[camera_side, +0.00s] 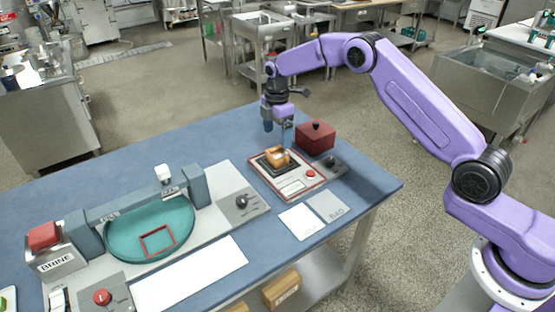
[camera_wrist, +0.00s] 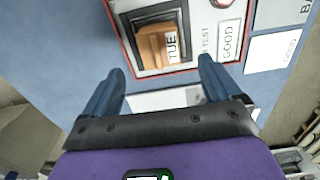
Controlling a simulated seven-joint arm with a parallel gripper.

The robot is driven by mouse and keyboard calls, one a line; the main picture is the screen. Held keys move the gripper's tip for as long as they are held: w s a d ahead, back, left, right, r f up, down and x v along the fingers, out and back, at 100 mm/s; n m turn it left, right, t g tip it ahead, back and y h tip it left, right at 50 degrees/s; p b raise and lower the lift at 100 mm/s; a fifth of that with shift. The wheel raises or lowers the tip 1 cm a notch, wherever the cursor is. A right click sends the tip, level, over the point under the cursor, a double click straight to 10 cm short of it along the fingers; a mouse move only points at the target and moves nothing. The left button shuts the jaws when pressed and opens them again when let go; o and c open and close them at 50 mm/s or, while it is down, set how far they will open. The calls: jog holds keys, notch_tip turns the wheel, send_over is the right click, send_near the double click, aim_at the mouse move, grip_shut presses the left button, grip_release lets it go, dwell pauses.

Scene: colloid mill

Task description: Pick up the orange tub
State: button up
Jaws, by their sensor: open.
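The orange tub (camera_side: 278,158) sits on a black square pad (camera_side: 262,165) on a white, red-edged panel (camera_side: 287,184) near the table's right end. My gripper (camera_side: 278,137) is open and empty, fingers pointing down, just above and behind the tub in the side view. In the wrist view my gripper's two blue fingers (camera_wrist: 162,68) are spread apart, with the tub beyond their tips and not between them.
A dark red box (camera_side: 316,136) with a black knob stands close right of my gripper. A control plate with a knob (camera_side: 332,162) is beside the panel. Left are a teal dish (camera_side: 125,237) and a DRIVE unit (camera_side: 52,258). Blue table surface (camera_side: 215,140) behind is clear.

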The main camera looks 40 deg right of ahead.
aim_at(277, 148)
jog(key=shift+f, duration=3.95)
jog(key=c, duration=1.1)
